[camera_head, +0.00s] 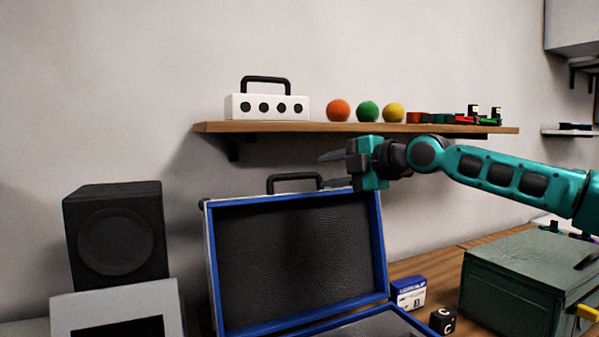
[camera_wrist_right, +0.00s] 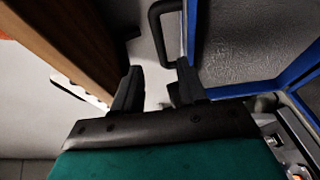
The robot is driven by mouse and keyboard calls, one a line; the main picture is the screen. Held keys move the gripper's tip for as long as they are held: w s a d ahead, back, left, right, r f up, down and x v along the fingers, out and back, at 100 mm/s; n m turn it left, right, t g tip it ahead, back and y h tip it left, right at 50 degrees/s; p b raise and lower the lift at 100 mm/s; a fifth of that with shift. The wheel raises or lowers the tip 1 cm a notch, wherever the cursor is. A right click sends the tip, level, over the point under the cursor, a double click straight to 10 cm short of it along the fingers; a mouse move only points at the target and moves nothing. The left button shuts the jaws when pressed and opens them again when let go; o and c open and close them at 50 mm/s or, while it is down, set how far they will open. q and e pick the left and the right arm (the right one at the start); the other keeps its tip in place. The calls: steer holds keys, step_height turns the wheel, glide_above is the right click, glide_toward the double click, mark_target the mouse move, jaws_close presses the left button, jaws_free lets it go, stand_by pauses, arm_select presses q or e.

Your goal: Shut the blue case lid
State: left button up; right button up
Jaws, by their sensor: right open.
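The blue case (camera_head: 386,236) stands open on the table, with its lid (camera_head: 294,258) raised nearly upright and its dark lining facing me. A black handle (camera_head: 294,177) sticks up from the lid's top edge. My right gripper (camera_head: 325,170) is open at the lid's top right corner, with its fingers pointing left close to the handle. In the right wrist view, the open fingers (camera_wrist_right: 157,85) are empty, and the handle (camera_wrist_right: 160,30) and the lid's blue edge (camera_wrist_right: 190,30) lie just beyond them. I cannot tell whether a finger touches the lid. My left gripper is out of view.
A wooden shelf (camera_head: 300,127) with a white box, coloured balls and small toys is just above my right gripper. A black speaker (camera_head: 117,235) stands left of the case. A blue-white box (camera_head: 409,293), a black cube (camera_head: 443,321) and a green metal box (camera_head: 520,280) are at the right.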

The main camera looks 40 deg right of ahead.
mark_target(298, 176)
steer(key=p+x, duration=0.3)
steer(key=x, duration=0.1)
steer(key=shift+r, duration=0.1)
steer(key=p+x, duration=0.2)
steer(key=p, duration=0.1)
steer(key=shift+w+r+p, duration=0.1)
steer(key=shift+w+p, duration=0.1)
steer(key=shift+p, duration=0.1)
steer(key=shift+w+p, duration=0.35)
steer(key=shift+w, duration=0.2)
steer(key=shift+w+a+f+p, duration=0.1)
steer(key=shift+w+f+p, duration=0.2)
steer(key=shift+w+f, duration=0.35)
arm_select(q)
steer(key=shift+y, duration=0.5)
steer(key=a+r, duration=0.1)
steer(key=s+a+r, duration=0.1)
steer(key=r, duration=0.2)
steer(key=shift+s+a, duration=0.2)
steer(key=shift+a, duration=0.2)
arm_select(e)
steer(key=shift+w+r, duration=0.1)
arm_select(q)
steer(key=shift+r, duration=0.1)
arm_select(e)
steer(key=shift+c, duration=0.4)
